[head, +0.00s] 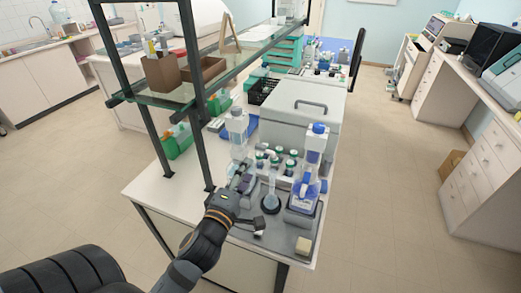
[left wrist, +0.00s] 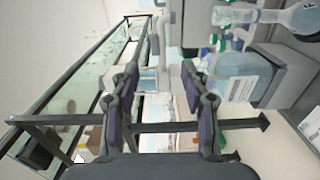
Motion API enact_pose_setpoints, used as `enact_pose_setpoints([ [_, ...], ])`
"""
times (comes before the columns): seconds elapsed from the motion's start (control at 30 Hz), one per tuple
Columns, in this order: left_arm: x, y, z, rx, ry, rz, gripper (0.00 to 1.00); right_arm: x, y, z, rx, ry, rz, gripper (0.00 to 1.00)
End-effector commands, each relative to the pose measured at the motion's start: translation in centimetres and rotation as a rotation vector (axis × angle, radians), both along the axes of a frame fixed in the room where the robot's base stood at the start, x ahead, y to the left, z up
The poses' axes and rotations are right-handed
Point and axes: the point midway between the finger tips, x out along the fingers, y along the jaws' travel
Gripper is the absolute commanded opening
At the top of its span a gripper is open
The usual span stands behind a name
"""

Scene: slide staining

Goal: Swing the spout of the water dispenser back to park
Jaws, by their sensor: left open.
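Two tall pale bottles stand on the bench: one with a white cap (head: 237,125) straight beyond my left gripper, and one with a blue cap (head: 317,142) to the right. I cannot tell which of them belongs to the water dispenser, and its spout is not clear. My left gripper (head: 241,181) is low over the front of the bench, left of a glass flask (head: 271,190). In the left wrist view my left gripper (left wrist: 160,78) has its fingers wide apart, with pale shapes beyond the gap. No held thing shows. My right gripper is not in view.
A blue-and-white bottle (head: 304,192) stands right of the flask. Several green-capped bottles (head: 276,160) stand behind it. A large grey lidded box (head: 300,105) is farther back. A dark-framed glass shelf (head: 205,78) rises at the left. A clear bottle (left wrist: 238,77) shows close right of my fingers.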

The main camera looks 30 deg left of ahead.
Motion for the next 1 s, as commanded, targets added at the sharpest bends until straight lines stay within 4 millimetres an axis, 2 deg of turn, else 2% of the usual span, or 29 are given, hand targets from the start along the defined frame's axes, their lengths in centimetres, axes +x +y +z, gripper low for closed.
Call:
enact_pose_setpoints([
  [0.2,0.3,-0.1,0.1,-0.026,-0.019,-0.008,0.46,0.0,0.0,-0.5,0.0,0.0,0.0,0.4],
  [0.4,2.8,0.1,-0.4,-0.023,-0.024,-0.011,0.46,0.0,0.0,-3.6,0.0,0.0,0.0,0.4],
  [0.57,6.4,0.6,0.8,-0.025,-0.016,-0.007,0.46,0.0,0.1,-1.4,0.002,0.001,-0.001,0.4],
  [0.7,8.8,0.8,0.7,-0.025,-0.015,-0.008,0.46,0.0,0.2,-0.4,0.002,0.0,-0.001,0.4],
  [0.83,10.1,0.9,0.4,-0.025,-0.014,-0.008,0.46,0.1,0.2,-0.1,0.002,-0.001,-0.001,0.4],
  [1.0,10.5,1.0,0.2,-0.024,-0.014,-0.009,0.46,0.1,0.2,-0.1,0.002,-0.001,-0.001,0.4],
])
